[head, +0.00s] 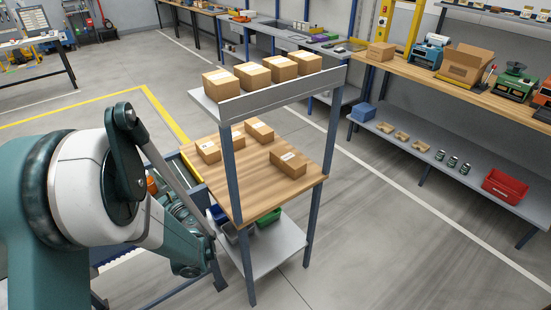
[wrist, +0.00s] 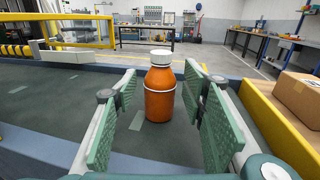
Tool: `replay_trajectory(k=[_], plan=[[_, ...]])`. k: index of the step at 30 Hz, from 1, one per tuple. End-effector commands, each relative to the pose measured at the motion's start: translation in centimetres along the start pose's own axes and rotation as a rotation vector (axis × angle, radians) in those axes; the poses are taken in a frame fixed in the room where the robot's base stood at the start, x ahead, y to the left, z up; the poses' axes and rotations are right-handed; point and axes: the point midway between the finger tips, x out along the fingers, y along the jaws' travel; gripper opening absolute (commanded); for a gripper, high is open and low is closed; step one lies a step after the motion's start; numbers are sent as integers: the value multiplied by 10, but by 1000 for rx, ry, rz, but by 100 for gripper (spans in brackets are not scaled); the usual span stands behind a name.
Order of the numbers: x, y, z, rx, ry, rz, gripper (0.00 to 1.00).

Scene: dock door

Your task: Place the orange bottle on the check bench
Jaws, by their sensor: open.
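The orange bottle (wrist: 160,92) with a white cap stands upright on a dark conveyor belt (wrist: 45,105) in the wrist view. My gripper (wrist: 158,100) is open, with its green pads on either side of the bottle and gaps showing on both sides. In the head view a small orange part of the bottle (head: 152,186) shows beside my arm, which hides most of the gripper area. A wooden-topped bench (head: 245,205) stands right of my arm. No label shows whether it is the check bench.
Cardboard boxes (head: 287,163) stand on the wooden top, and more boxes (head: 251,76) are on the raised shelf above it. A yellow rail (wrist: 262,112) edges the belt on the right. A long workbench (head: 480,90) with equipment runs along the right wall.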

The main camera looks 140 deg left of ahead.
Motion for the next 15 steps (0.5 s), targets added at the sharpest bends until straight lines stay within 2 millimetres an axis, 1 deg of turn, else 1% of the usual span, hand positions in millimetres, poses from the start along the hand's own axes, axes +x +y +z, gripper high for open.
replay_trajectory(k=[9,15], plan=[[-52,-1,1,0,0,-3,42],[-80,-1,1,0,0,-2,42]])
